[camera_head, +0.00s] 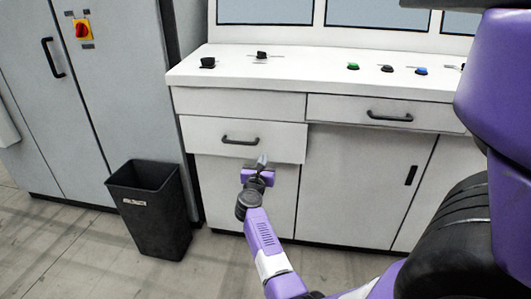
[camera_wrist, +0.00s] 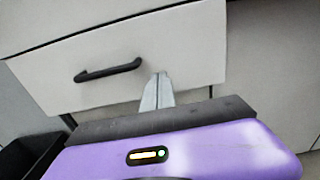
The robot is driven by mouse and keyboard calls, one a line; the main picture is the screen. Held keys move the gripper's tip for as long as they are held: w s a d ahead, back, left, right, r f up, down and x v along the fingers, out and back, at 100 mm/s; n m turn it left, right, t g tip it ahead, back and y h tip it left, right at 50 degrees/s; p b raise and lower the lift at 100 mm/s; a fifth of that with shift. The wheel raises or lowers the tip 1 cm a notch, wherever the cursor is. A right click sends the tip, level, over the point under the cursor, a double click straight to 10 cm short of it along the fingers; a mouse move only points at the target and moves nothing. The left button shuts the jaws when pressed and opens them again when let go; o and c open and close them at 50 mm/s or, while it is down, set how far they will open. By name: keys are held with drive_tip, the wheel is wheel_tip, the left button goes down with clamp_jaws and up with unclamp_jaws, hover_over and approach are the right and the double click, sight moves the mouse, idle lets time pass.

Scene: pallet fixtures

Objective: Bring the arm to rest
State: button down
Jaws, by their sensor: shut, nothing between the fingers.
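My gripper (camera_head: 262,160) is at the end of my purple arm, in front of the white console's left drawer, a little below and right of its black handle. Its grey fingers are together and hold nothing. In the wrist view the closed fingers (camera_wrist: 160,84) point at the drawer front, right of the handle (camera_wrist: 108,70). The left drawer (camera_head: 277,141) seems to stand out slightly from the cabinet. I cannot tell whether the fingertips touch it.
A black bin (camera_head: 152,212) stands on the floor left of my arm. The console top (camera_head: 310,71) carries several knobs and buttons. A second drawer (camera_head: 335,107) is at the right, above cabinet doors. A grey cabinet (camera_head: 45,110) stands at the left. Floor shows in front.

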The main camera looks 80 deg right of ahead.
drive_tip(key=shift+s+a, duration=0.15)
drive_tip(key=shift+a, duration=1.9)
